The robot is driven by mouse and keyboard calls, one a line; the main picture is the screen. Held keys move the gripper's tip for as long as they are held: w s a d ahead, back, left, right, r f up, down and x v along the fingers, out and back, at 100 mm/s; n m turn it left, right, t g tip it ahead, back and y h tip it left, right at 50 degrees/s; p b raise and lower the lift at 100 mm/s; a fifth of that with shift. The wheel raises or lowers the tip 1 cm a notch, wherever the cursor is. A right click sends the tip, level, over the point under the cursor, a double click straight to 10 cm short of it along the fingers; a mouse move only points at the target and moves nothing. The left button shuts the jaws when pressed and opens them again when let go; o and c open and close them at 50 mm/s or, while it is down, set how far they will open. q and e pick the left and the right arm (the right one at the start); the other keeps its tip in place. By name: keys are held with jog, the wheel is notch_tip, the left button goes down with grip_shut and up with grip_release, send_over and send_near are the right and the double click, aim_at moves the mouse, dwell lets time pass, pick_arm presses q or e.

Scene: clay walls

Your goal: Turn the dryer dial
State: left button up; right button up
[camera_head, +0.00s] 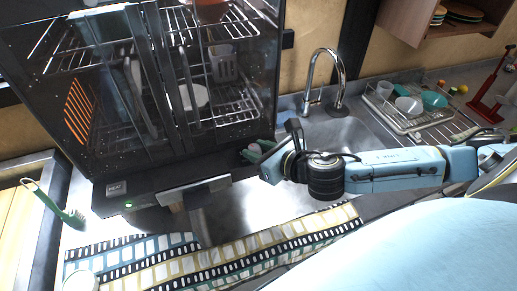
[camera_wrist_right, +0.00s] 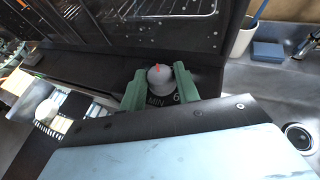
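The dryer is a dark cabinet (camera_head: 150,150) with glass doors and wire racks inside, at the upper left of the head view. Its dial (camera_wrist_right: 160,79), a round grey-white knob with a red mark at its top edge, sits on the lower front ledge. My right gripper (camera_head: 262,152) is at the right end of that ledge. In the right wrist view its green fingers (camera_wrist_right: 159,84) stand on either side of the dial, snug against it, with no clear gap showing. The fingers hide the dial's sides. My left gripper is out of view.
A sink with a tall faucet (camera_head: 325,80) lies right of the dryer, and a dish rack (camera_head: 415,115) stands beyond it. A patterned towel (camera_head: 215,255) lies in front of the dryer. A green brush (camera_head: 60,208) lies at left. A white cup (camera_wrist_right: 243,38) stands beside the dryer.

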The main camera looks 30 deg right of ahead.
jog(key=shift+c, duration=1.4)
jog(key=o, duration=0.9)
jog(key=shift+o, duration=0.2)
jog(key=p+v, duration=0.4)
jog(key=v, duration=0.9)
jog(key=shift+s, duration=0.2)
